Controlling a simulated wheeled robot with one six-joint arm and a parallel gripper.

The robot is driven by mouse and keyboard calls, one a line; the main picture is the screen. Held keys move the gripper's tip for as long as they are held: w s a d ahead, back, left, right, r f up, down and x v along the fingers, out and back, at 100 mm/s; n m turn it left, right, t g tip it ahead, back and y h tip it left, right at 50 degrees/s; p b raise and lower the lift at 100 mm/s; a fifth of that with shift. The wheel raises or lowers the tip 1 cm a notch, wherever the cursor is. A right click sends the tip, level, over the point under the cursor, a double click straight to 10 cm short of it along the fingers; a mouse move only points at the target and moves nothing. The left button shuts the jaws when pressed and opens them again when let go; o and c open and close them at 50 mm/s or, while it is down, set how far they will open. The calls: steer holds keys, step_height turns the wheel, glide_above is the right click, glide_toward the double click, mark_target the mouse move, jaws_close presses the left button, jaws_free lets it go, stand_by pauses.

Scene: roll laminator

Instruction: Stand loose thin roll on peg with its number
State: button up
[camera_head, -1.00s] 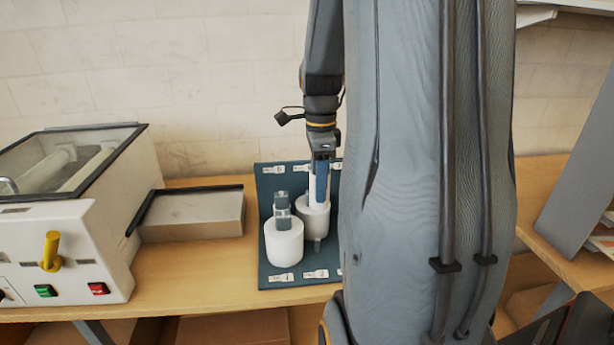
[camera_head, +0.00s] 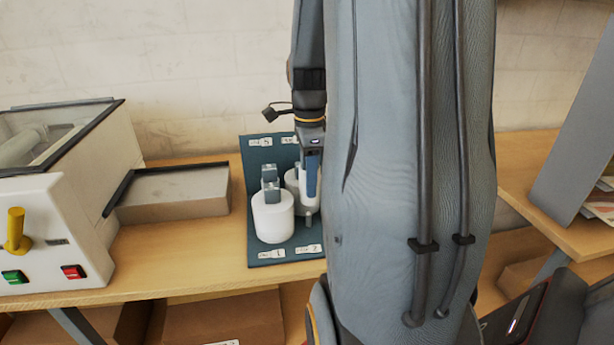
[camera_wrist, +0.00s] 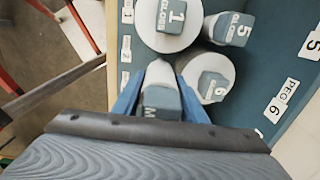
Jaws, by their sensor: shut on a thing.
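My gripper (camera_head: 311,172) is shut on a thin white roll (camera_head: 307,197), with a blue finger on each side of it. In the wrist view my gripper (camera_wrist: 158,95) holds the roll by its grey end cap (camera_wrist: 161,98), whose lettering starts with M; its number is hidden. The held roll is upright at the front of the blue peg rack (camera_head: 262,155), behind the label for peg 2 (camera_head: 309,250). I cannot tell whether its lower end is around the peg there.
A thick roll marked Gloss 1 (camera_wrist: 171,20) stands just left of the held roll in the head view. Rolls marked Gloss 5 (camera_wrist: 232,28) and Gloss 6 (camera_wrist: 211,78) stand close by. The laminator (camera_head: 60,220) and a grey tray (camera_head: 175,193) are further left.

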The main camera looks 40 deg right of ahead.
steer(key=shift+f+b, duration=1.5)
steer(key=shift+f, duration=1.05)
steer(key=shift+a, duration=0.1)
steer(key=shift+w+f, duration=0.1)
steer(key=shift+f, duration=0.5)
steer(key=shift+f, duration=0.1)
